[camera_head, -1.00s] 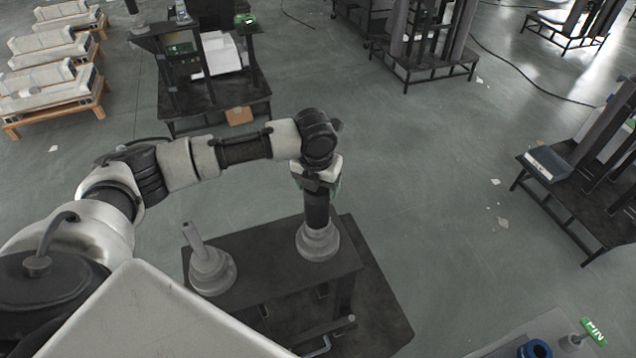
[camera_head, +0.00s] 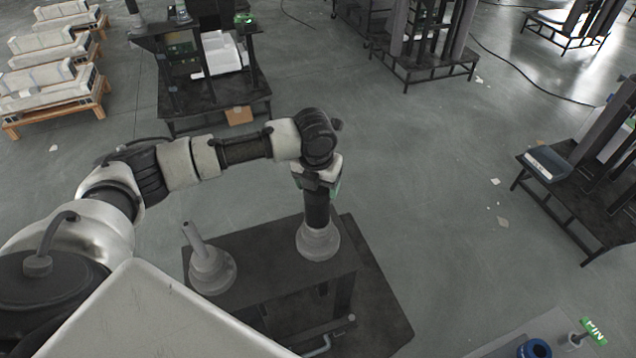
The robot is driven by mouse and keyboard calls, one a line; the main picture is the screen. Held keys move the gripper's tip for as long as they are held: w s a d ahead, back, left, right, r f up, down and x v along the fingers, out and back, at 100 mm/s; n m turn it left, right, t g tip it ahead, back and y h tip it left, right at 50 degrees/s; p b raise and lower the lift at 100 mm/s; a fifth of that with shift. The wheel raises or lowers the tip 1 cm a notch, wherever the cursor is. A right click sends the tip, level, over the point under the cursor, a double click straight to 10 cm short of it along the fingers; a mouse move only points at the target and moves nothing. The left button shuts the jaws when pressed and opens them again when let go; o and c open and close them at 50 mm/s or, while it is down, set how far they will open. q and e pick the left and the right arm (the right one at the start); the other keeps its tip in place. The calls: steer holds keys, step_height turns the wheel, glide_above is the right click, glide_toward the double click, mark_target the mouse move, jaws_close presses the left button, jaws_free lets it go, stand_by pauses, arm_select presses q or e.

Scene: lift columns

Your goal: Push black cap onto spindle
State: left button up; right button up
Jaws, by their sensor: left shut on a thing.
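My left gripper (camera_head: 317,182) points down over the right end of a dark table (camera_head: 275,258). It is shut on the black cap (camera_head: 317,210), a dark upright cylinder. The cap stands directly above a grey flanged base (camera_head: 318,242) and appears to meet its top. The spindle inside is hidden by the cap. A second grey base with a bare, slightly tilted-looking spindle (camera_head: 196,243) stands to the left on the same table. My right gripper is not in view.
A dark workstation (camera_head: 215,95) stands behind. Pale units on wooden pallets (camera_head: 55,97) are at far left. A dark rack (camera_head: 575,185) is at right. A blue ring (camera_head: 535,349) and a green tag (camera_head: 594,331) lie at lower right. The floor between is mostly clear.

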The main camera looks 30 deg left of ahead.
arm_select(q)
steer(key=shift+s+f, duration=0.1)
steer(key=shift+f, duration=0.05)
steer(key=o, duration=1)
steer(key=shift+o, duration=0.2)
steer(key=shift+r, duration=0.25)
steer(key=shift+r, duration=0.7)
steer(key=shift+r, duration=0.3)
steer(key=shift+r, duration=2.35)
jaws_close()
